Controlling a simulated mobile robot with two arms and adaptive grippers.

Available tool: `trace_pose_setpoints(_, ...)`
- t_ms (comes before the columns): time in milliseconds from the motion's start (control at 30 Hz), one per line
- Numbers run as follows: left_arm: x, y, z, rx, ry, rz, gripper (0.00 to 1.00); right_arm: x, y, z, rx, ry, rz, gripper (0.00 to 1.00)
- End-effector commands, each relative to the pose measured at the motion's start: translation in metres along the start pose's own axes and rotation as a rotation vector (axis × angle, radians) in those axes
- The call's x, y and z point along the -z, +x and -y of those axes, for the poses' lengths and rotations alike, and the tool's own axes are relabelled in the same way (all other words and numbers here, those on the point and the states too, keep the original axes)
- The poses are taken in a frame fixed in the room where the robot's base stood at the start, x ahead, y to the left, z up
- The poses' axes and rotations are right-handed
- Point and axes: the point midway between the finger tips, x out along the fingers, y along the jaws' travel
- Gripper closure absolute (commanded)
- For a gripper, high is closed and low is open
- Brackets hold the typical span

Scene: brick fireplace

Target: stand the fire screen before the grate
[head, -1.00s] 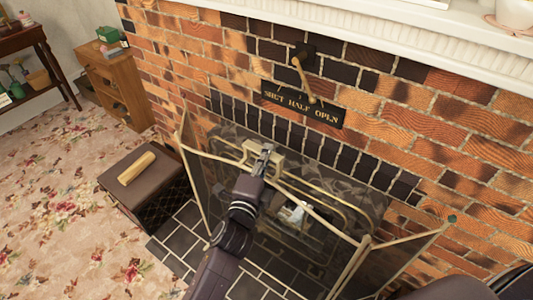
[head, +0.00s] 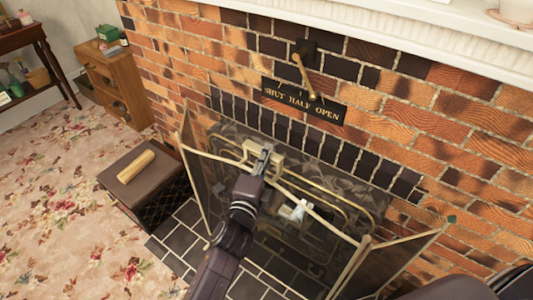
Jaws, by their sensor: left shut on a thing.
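The fire screen (head: 205,199) stands upright on the dark hearth tiles, with a brass frame, see-through mesh panels and side wings angled. The grate (head: 325,200), with brass rails, shows through the mesh behind it, against the brick wall. My left gripper (head: 264,158) is shut on the screen at the pale block on its top rail, near the middle. My arm hides part of the centre panel. A small white object shows in the grate area; I cannot tell what it is. My right gripper is not in view.
A dark box (head: 150,180) with a log (head: 136,166) on top stands left of the screen. A brass lever (head: 304,75) sits above a "SHUT HALF OPEN" plate (head: 303,104) on the bricks. A wooden cabinet (head: 118,85) stands back left. Floral carpet (head: 70,220) is clear at left.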

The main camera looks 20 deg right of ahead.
Motion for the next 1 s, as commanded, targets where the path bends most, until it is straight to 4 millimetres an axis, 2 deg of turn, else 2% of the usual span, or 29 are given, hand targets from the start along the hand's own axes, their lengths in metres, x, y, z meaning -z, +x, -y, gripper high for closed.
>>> trace_pose_setpoints(33, 0.002, 0.002, 0.009, 0.019, 0.0, -0.005, 1.0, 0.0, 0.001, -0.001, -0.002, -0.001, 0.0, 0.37)
trace_pose_setpoints(1000, 0.002, 0.002, -0.003, 0.019, 0.001, -0.005, 1.0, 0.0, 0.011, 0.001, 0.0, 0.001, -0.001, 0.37)
